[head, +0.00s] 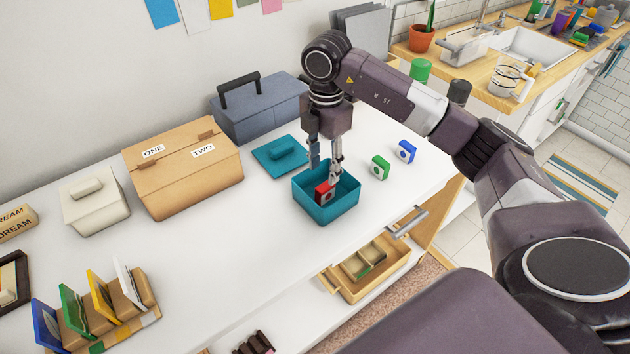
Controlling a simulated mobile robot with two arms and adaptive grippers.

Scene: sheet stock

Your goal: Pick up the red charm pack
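The red charm pack (322,193) is a small red block with a pale mark, inside the open teal box (327,209) on the white table. My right gripper (325,172) points down over the box, with its two fingers apart. One fingertip overlaps the upper right of the red pack in the picture. I cannot tell whether it touches the pack. My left gripper is not in view.
A teal lid (280,154) lies behind the box. Green (380,167) and blue (406,152) packs stand to the right. A cardboard box (184,178) and a grey toolbox (262,112) stand behind. An open drawer (372,285) juts out below the table edge.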

